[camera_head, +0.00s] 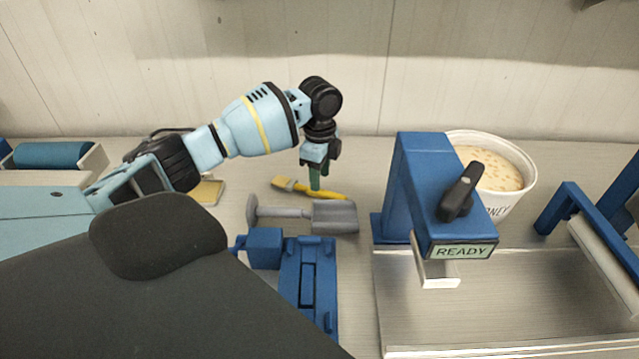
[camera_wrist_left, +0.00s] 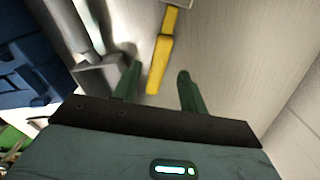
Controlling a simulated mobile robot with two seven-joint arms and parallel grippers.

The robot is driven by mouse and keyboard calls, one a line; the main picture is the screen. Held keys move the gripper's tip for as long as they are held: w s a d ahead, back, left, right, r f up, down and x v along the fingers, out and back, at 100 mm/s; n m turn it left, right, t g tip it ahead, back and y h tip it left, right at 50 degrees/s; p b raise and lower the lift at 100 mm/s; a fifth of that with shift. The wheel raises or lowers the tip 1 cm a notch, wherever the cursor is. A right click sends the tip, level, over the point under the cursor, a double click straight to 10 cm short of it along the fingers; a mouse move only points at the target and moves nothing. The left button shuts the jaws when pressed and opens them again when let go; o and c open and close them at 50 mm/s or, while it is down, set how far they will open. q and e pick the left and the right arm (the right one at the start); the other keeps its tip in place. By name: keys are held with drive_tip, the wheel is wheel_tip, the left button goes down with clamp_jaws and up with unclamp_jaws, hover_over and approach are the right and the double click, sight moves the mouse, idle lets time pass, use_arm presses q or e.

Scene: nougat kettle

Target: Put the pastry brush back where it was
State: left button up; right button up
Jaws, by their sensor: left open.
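The yellow pastry brush (camera_head: 334,195) lies on the worktop behind a grey scoop, its wider end to the left. Its yellow handle also shows in the left wrist view (camera_wrist_left: 162,55), with a pale part at the top edge. My left gripper (camera_head: 315,186) points down over the brush with its green fingers. In the left wrist view the fingers (camera_wrist_left: 160,74) are apart, with the handle's end between them in the picture. Whether they touch it cannot be told. My right gripper is not in view.
The grey scoop (camera_head: 335,217) lies just in front of the brush. A blue fixture (camera_head: 309,285) stands nearer. A blue press marked READY (camera_head: 415,180) stands to the right, with a white tub (camera_head: 520,193) behind it. A wall closes off the back.

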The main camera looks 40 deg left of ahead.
use_arm(q)
wheel_tip(320, 180, up, 8)
idle(0.6)
